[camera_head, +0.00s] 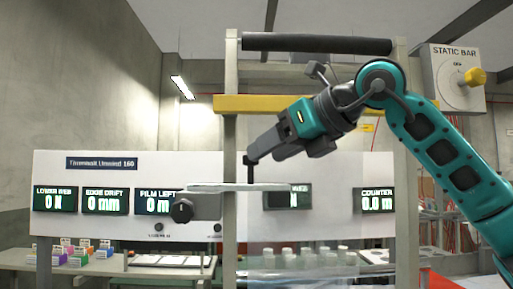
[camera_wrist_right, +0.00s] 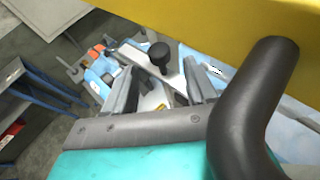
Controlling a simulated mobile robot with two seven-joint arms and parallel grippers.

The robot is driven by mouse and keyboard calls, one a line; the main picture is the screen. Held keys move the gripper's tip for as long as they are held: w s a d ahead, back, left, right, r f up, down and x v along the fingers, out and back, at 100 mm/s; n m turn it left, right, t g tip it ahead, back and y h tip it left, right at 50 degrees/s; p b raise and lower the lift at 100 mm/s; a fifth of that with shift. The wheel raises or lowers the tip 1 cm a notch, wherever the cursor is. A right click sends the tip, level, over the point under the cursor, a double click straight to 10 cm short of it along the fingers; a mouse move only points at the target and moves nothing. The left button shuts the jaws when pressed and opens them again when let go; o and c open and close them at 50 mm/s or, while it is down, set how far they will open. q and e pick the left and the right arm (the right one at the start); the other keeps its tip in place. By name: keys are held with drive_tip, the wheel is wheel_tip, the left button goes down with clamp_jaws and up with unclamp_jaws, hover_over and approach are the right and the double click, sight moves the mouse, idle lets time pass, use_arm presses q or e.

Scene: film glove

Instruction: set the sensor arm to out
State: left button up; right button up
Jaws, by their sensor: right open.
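A flat light-grey bar, which looks like the sensor arm (camera_head: 218,187), lies level in front of the display panel. In the right wrist view, the knob (camera_wrist_right: 160,54) stands on the grey bar (camera_wrist_right: 142,57). My right gripper (camera_head: 262,153) reaches in from the upper right, its tip close to the knob. In the right wrist view its two fingers (camera_wrist_right: 160,82) are apart, with the knob just beyond the gap. Contact cannot be told. My left gripper is out of view.
A yellow crossbar (camera_head: 285,103) runs behind and above my right gripper; it is close in the wrist view (camera_wrist_right: 210,35). A dark round knob (camera_head: 182,209) sits left of the bar. Upright posts (camera_head: 229,140) flank the space. A static bar box (camera_head: 455,75) hangs at right.

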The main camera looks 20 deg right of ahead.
sight(257, 163)
drive_tip(key=w, duration=0.1)
drive_tip(key=w+a, duration=0.2)
drive_tip(key=shift+w+f+p, duration=0.25)
drive_tip(key=shift+p, duration=0.1)
drive_tip(key=shift+c, duration=0.3)
clamp_jaws()
